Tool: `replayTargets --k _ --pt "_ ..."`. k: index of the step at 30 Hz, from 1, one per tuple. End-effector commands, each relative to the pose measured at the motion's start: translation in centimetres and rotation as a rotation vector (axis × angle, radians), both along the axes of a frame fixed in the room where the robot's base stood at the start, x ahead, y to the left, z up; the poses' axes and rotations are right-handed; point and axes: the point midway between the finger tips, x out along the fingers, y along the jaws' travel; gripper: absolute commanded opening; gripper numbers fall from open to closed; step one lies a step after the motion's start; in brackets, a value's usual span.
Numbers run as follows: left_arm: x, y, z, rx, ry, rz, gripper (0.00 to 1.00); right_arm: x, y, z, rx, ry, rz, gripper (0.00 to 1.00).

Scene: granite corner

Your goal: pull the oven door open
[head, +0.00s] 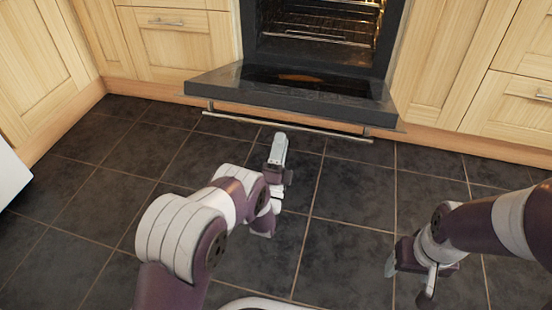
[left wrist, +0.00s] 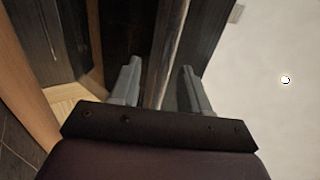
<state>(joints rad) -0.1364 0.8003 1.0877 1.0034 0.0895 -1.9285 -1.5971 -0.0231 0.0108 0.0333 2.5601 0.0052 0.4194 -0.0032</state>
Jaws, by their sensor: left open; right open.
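The oven door (head: 290,88) is folded down and stands wide open, close to level, with the lit oven cavity (head: 325,25) and its wire racks showing behind it. A silver bar handle (head: 285,125) runs along the door's front edge. My left gripper (head: 279,147) is at the handle's near side in the head view. In the left wrist view the handle bar (left wrist: 168,55) passes between the two open fingers (left wrist: 160,88), and I cannot tell whether either finger touches it. My right gripper (head: 408,277) is open and empty, low over the floor at the right, away from the door.
Light wood cabinets with drawers (head: 175,45) flank the oven on the left, and more (head: 520,100) stand on the right. Dark tiled floor (head: 345,190) lies clear between my arms and the oven. A white object (head: 10,175) stands at the left edge.

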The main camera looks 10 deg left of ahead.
Motion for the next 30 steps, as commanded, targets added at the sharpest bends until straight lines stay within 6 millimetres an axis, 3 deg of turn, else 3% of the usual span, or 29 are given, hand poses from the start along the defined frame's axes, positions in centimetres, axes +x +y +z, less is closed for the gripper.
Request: replayTargets --k 1,3,12,30 --pt "-1.1 0.0 -0.1 0.001 0.008 -0.001 0.46 0.0 0.0 1.5 0.0 0.0 0.0 0.67" --pt "-2.7 0.1 -1.2 0.001 0.007 -0.001 0.46 0.0 0.0 2.4 0.0 0.0 0.0 0.67" --pt "-6.2 0.2 -4.3 0.0 0.001 0.0 0.46 0.0 0.0 2.7 0.0 0.0 0.0 0.67" --pt "-6.6 0.2 -4.6 -0.004 0.0 -0.003 0.46 0.0 0.0 2.7 0.0 0.0 0.0 0.67"
